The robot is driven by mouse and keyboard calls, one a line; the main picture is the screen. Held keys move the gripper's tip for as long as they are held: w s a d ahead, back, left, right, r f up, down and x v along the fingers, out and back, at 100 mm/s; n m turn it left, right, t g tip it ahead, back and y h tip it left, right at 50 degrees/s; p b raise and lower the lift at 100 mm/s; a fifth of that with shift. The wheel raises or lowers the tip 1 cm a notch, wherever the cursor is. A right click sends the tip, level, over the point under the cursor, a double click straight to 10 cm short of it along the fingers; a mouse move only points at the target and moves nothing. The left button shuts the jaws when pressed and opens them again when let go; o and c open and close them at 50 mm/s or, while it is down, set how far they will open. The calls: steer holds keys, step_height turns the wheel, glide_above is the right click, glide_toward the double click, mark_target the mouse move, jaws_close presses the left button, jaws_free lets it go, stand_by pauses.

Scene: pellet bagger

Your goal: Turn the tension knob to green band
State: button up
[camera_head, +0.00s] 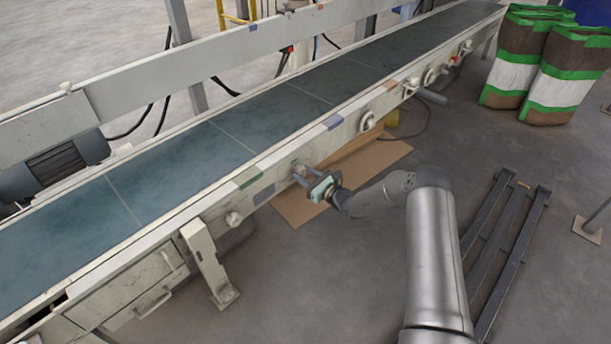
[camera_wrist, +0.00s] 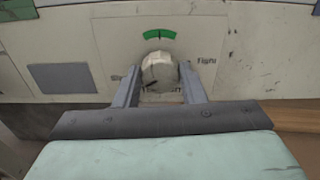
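The tension knob (camera_wrist: 160,70) is a round, worn, off-white knob on the conveyor's side panel in the wrist view. A green band (camera_wrist: 159,35) is an arc on the panel just above it. A dark mark shows at the knob's lower left; I cannot tell whether it is its pointer. My gripper (camera_wrist: 160,88) is open, with one finger to each side of the knob and narrow gaps seen beside it. The head view shows my gripper (camera_head: 302,176) at the conveyor's side rail, hiding the knob there.
A label reading like "Tight" (camera_wrist: 206,61) is right of the knob. The long conveyor belt (camera_head: 215,145) runs diagonally. Cardboard (camera_head: 290,205) lies on the floor below my gripper. A dark metal frame (camera_head: 500,240) and striped bags (camera_head: 560,75) stand to the right.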

steer(key=c, duration=0.3)
steer(key=m, duration=0.5)
steer(key=shift+d+m+p, duration=0.1)
steer(key=shift+m+p, duration=0.2)
steer(key=shift+p, duration=0.1)
steer(key=m, duration=0.6)
steer(key=shift+p, duration=0.3)
steer(key=m, duration=0.6)
steer(key=shift+f+m, duration=0.15)
steer(key=shift+m, duration=0.15)
steer(key=m, duration=0.5)
steer(key=shift+m, duration=0.4)
